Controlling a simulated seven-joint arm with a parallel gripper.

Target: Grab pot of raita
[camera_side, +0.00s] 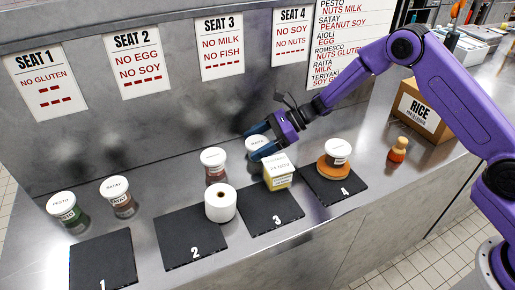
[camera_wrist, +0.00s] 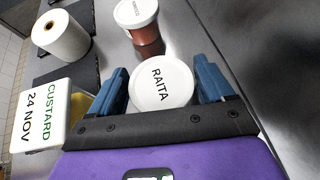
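The pot of raita (camera_side: 257,142) has a white lid marked RAITA and stands on the steel counter behind the custard box. In the wrist view the pot's lid (camera_wrist: 161,84) lies between the two blue fingers of my gripper (camera_wrist: 160,82). The fingers are spread wide, one on each side of the pot, close to the lid's edges; I cannot tell whether they touch it. In the side view my gripper (camera_side: 262,140) is low at the pot, and its fingers partly hide it.
The yellow and white custard box (camera_side: 278,172) stands close in front, on mat 3. A red-filled pot (camera_side: 214,165) and a white roll (camera_side: 220,203) are to the left. Pesto (camera_side: 67,211) and satay (camera_side: 118,196) pots stand further left. The wall (camera_side: 150,110) is behind.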

